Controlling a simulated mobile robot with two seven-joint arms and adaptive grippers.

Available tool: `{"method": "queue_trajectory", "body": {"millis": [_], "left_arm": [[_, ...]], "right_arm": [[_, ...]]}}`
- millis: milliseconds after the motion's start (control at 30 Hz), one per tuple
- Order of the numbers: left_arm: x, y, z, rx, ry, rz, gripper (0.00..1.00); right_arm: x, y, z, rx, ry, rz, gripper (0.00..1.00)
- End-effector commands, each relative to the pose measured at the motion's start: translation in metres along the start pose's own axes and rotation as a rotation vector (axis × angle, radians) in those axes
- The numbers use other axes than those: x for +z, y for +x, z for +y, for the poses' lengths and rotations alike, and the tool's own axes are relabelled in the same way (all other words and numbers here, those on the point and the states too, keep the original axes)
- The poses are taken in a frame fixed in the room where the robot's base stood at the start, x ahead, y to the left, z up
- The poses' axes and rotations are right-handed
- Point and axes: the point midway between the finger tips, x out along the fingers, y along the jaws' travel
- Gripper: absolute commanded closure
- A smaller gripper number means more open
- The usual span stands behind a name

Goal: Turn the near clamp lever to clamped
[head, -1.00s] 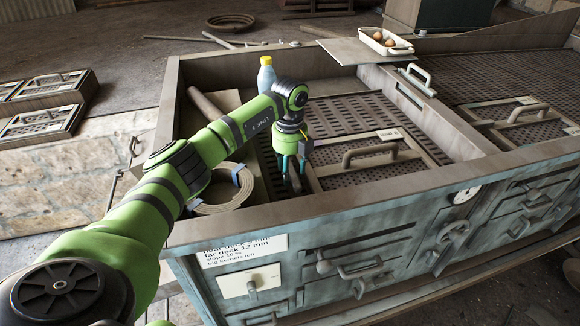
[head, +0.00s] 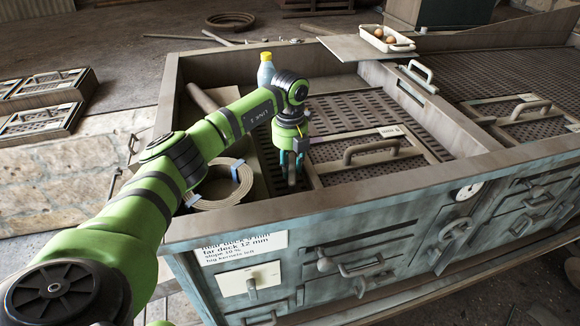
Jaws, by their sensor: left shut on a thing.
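My left gripper (head: 292,168) points down inside the wooden-framed machine box, at the left edge of the near screen deck (head: 370,172). Its teal fingers are close together, shut on a small grey upright piece (head: 292,182), which looks like the near clamp lever. The fingers cover most of it, so its exact angle cannot be told. My right gripper is not in view.
The deck's handle (head: 371,149) rises to the right. The box's front rim (head: 330,209) is close in front. An egg tray (head: 386,40) sits at the back.

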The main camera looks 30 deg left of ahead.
Motion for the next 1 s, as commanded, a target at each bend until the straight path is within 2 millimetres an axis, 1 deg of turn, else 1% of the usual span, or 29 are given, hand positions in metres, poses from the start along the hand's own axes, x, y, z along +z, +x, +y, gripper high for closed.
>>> {"method": "queue_trajectory", "body": {"millis": [33, 300, 1000], "left_arm": [[0.000, 0.002, 0.000, 0.001, 0.045, 0.001, 1.00], [0.001, 0.001, -0.001, 0.000, 0.303, 0.003, 1.00], [0.004, 0.000, -0.002, -0.001, 0.956, 0.002, 1.00]], "right_arm": [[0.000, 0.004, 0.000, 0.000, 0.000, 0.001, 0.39], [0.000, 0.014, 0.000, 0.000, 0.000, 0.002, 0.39], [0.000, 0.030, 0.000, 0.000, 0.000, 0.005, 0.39]]}}
